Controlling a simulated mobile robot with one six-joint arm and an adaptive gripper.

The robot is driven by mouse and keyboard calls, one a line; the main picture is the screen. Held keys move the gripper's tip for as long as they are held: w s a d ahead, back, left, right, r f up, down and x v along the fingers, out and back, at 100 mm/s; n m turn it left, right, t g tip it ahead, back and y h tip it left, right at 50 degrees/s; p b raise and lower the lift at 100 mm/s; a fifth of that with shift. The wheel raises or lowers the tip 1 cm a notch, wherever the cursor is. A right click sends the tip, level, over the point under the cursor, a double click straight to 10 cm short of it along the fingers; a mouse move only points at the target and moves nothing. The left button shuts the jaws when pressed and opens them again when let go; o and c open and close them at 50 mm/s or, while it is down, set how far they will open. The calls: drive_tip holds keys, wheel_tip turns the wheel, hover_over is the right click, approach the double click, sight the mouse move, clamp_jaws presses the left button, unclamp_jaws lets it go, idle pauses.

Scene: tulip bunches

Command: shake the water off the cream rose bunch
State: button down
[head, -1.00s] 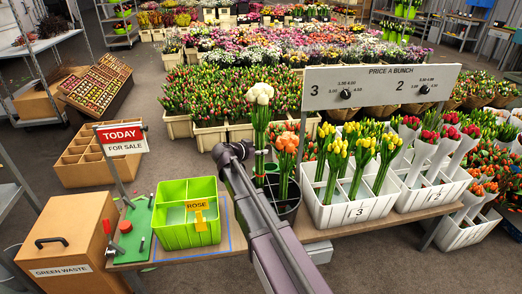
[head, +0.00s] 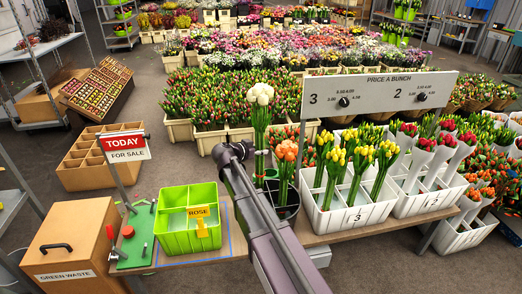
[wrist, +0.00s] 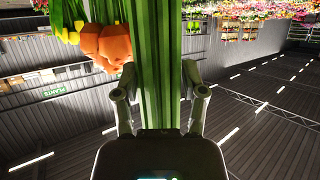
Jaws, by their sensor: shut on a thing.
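The cream rose bunch (head: 261,97) stands upright, with pale heads on top and long green stems. My gripper (head: 250,152) is shut on its stems from the left. In the wrist view the green stems (wrist: 160,60) run between the two fingers of my gripper (wrist: 161,92); the cream heads do not show there. An orange bunch (head: 287,152) stands just right of it in a dark bucket (head: 290,211). It also shows in the wrist view (wrist: 105,45). The lower stem ends are partly hidden by my arm, so I cannot tell whether they are clear of the bucket.
A green divided crate (head: 178,243) labelled ROSE stands on the bench at left, beside a green board (head: 135,240) and a GREEN WASTE box (head: 75,245). White crates (head: 350,220) of tulips and a price board (head: 385,92) stand at right.

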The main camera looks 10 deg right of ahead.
sight(256, 157)
drive_tip(key=shift+f+b, duration=1.85)
drive_tip(key=shift+f, duration=0.1)
drive_tip(key=shift+r, duration=0.2)
wheel_tip(256, 157, up, 4)
drive_tip(key=p, duration=0.4)
drive_tip(key=shift+f, duration=0.1)
